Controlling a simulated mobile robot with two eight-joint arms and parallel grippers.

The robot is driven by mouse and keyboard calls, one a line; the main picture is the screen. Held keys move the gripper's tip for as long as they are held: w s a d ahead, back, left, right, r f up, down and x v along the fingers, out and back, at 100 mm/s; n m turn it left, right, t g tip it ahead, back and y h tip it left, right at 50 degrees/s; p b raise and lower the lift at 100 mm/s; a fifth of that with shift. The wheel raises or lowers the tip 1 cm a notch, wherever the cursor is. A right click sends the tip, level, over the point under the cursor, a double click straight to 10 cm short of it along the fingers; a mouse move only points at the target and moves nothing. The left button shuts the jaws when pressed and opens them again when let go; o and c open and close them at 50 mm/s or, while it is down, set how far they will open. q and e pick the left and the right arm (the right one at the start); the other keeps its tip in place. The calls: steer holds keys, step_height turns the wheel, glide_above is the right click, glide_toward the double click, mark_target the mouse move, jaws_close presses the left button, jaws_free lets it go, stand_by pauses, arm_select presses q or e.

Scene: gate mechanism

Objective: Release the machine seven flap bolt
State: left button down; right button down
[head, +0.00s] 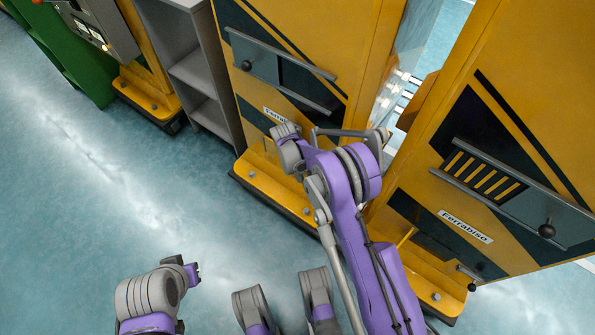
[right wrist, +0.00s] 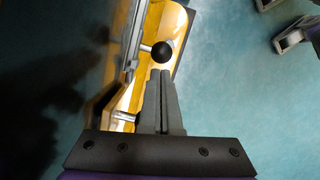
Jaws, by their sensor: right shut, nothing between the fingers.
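A black ball knob (right wrist: 162,52) on a short metal rod shows in the right wrist view, beside a yellow panel. My right gripper (right wrist: 162,76) is shut and empty, its fingertips just short of the knob. Whether they touch it I cannot tell. In the head view my right arm reaches up to the gap between two yellow machines, and its fingers are hard to make out there. The right machine (head: 420,200) has a slotted flap with a black knob (head: 547,230) and a small knob (head: 470,272) low down. I cannot read any machine number.
The left yellow machine (head: 340,50) has a similar panel with a knob (head: 246,65). A grey shelf unit (head: 185,35) and a green cabinet (head: 85,60) stand further left. The blue-green floor (head: 90,200) is clear at the left.

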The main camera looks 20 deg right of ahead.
stand_by(0.3)
steer(key=s+d, duration=0.2)
steer(key=s, duration=0.1)
steer(key=shift+s+d, duration=0.2)
steer(key=shift+d, duration=0.05)
steer(key=p+v, duration=0.4)
steer(key=v, duration=0.6)
stand_by(1.2)
